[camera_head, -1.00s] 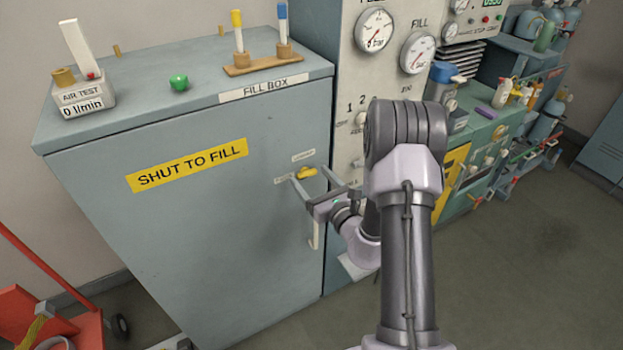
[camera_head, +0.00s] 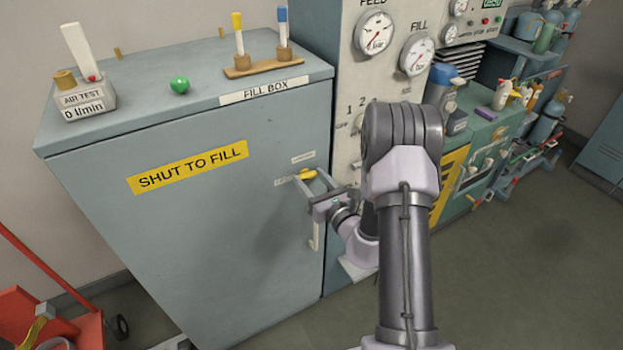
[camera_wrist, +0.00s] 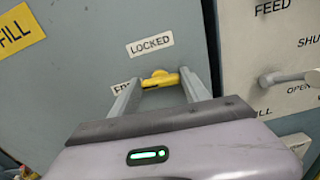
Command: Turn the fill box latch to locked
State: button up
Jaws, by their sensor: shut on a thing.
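The fill box (camera_head: 200,240) is a blue-grey cabinet, its door flush with the front. Its yellow latch (camera_head: 308,174) is at the door's upper right. In the wrist view the latch (camera_wrist: 158,80) lies roughly crosswise between the fingertips, with a raised round middle. My gripper (camera_head: 309,175) is shut on the latch, one finger at each end; it also shows in the wrist view (camera_wrist: 159,77). The LOCKED label (camera_wrist: 150,45) is above the latch. A second label (camera_wrist: 121,88) at the left is partly hidden by the left finger.
A pale door handle (camera_head: 315,235) hangs just below my gripper. The panel with FEED and FILL gauges (camera_head: 345,110) stands right of the box; a lever (camera_wrist: 288,77) on it is near in the wrist view. A red cart (camera_head: 50,315) stands lower left.

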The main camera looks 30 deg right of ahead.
jog(key=m+p, duration=0.3)
jog(key=m, duration=0.1)
jog(key=shift+d+r+m, duration=0.1)
jog(key=shift+m, duration=0.2)
jog(key=shift+m+p, duration=1.05)
jog(key=shift+m, duration=0.55)
jog(key=o, duration=1.4)
jog(key=s, duration=1.1)
jog(key=s+p, duration=0.1)
jog(key=s, duration=0.5)
jog(key=shift+s+d, duration=0.25)
jog(key=shift+d, duration=0.1)
